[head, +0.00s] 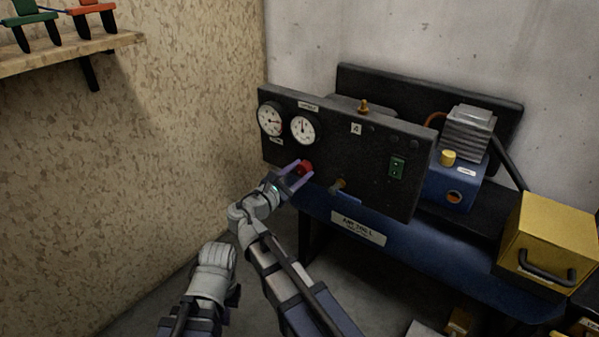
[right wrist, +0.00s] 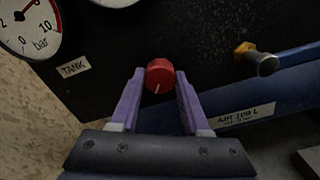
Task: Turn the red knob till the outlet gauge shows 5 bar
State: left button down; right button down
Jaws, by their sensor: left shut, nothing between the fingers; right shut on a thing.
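The red knob (head: 305,168) is on the black panel (head: 375,165), below the gauges. In the right wrist view the knob (right wrist: 160,73) shows a white line pointing down. My right gripper (head: 299,174) is shut on it, with one purple finger on each side (right wrist: 160,80). The outlet gauge (head: 303,130) is the right one of two white dials; its needle points roughly upward, but the figures are too small to read. The tank gauge (head: 269,119) is left of it, and its face (right wrist: 27,22) shows partly in the right wrist view. My left fingers are not visible.
A short brass valve (head: 340,184) sticks out of the panel right of the knob. A green switch (head: 397,168) is further right. A blue tank (head: 420,255) lies below. A yellow box (head: 550,235) stands at right. A wooden shelf (head: 60,57) is upper left.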

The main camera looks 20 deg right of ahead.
jog(key=shift+m, duration=1)
jog(key=shift+c, duration=1.9)
grip_release()
